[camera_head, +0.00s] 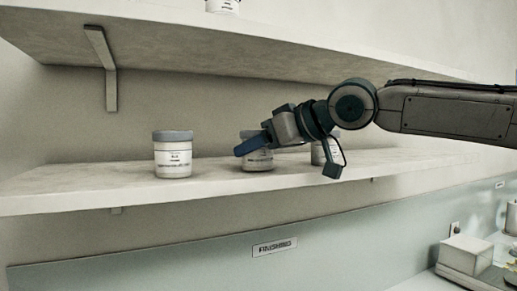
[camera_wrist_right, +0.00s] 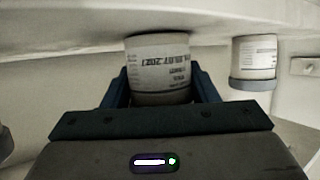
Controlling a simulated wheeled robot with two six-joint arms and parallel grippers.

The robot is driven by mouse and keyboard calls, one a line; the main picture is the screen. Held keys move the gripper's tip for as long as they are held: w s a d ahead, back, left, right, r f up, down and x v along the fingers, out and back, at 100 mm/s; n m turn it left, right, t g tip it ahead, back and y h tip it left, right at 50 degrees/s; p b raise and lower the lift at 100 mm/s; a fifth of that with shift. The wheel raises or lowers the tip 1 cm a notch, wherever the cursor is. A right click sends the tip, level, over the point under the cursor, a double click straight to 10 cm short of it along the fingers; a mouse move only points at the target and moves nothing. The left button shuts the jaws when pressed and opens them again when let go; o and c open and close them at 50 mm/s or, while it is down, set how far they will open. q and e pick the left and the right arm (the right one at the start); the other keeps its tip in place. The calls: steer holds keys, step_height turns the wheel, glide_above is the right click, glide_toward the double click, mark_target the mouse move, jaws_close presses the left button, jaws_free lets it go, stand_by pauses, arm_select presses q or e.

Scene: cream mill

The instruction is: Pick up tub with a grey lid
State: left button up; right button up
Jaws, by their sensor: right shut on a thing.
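Three white tubs with grey lids and printed labels stand on the lower shelf in the head view: a left tub (camera_head: 173,160), a middle tub (camera_head: 259,163) and a right tub (camera_head: 319,155). My right gripper (camera_head: 254,143) is shut on the middle tub, near its lid. My arm partly hides the right tub. In the wrist view, which looks upside down, the held tub (camera_wrist_right: 158,62) sits between the two fingers of the gripper, its base at the shelf surface. My left gripper is not in view.
The lower shelf (camera_head: 95,190) has free room at its left. An upper shelf (camera_head: 200,40) with a bracket (camera_head: 104,70) overhangs the tubs and carries another container (camera_head: 222,5). A neighbouring tub (camera_wrist_right: 254,58) shows beside the held one. A white box (camera_head: 466,254) stands lower right.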

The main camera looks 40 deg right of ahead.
steer(key=shift+d+r, duration=0.15)
steer(key=shift+r, duration=0.3)
step_height(320, 180, up, 3)
steer(key=shift+r+p, duration=0.15)
steer(key=shift+p, duration=0.85)
steer(key=shift+s+a+f+b, duration=0.35)
steer(key=shift+s+a+b, duration=0.2)
steer(key=shift+s, duration=0.25)
steer(key=s+a+r+p, duration=0.1)
steer(key=s+a+p, duration=0.1)
steer(key=s+a, duration=0.5)
steer(key=s, duration=0.5)
steer(key=shift+a+r, duration=0.15)
steer(key=shift+r, duration=0.1)
